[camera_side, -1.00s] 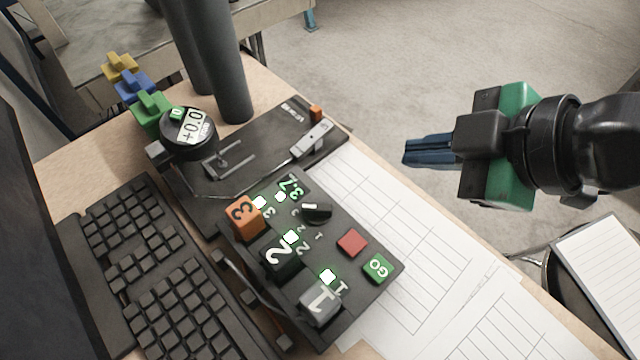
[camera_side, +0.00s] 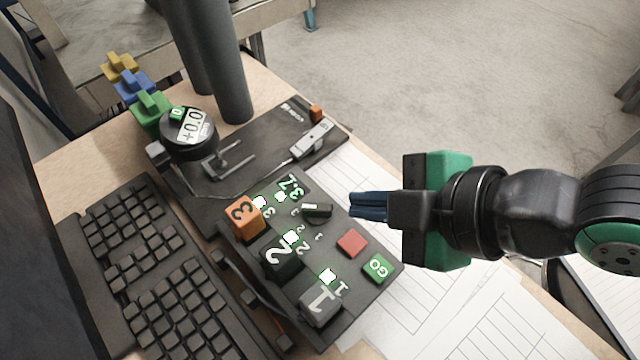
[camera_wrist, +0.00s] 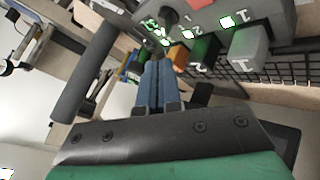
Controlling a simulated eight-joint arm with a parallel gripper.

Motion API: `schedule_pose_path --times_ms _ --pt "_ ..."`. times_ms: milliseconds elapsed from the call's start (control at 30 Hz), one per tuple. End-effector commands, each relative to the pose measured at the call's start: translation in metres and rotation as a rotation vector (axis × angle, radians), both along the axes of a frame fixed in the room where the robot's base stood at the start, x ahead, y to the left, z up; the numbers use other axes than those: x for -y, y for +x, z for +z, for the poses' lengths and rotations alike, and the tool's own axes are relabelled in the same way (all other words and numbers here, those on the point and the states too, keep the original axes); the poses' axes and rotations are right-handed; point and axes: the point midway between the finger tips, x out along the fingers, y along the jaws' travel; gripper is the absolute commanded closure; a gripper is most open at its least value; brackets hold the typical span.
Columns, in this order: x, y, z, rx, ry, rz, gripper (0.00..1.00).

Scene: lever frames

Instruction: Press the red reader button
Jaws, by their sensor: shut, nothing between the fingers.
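The red button (camera_side: 352,243) is a flat red square on the dark control box (camera_side: 330,258), beside the green GO button (camera_side: 378,268). In the wrist view part of the red button (camera_wrist: 197,5) shows at the top edge. My gripper (camera_side: 352,205) is shut, its blue fingers together and empty. In the side view the fingertips appear just above the red button in the picture, near the black knob (camera_side: 316,210); their height over the box is hard to tell. The fingers also show in the wrist view (camera_wrist: 158,65), pointing toward the box.
The box carries orange, dark green and grey numbered blocks (camera_side: 243,218) with lit indicators. A keyboard (camera_side: 150,265) lies left. Paper sheets (camera_side: 440,300) cover the desk on the right.

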Motion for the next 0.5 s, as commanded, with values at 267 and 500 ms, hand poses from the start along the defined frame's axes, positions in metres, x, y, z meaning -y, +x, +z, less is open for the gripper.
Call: schedule_pose_path --times_ms 267,500 --pt "-0.001 0.001 -0.037 0.000 0.000 0.000 1.00" --pt "0.000 0.000 -0.054 0.000 0.000 0.000 1.00"
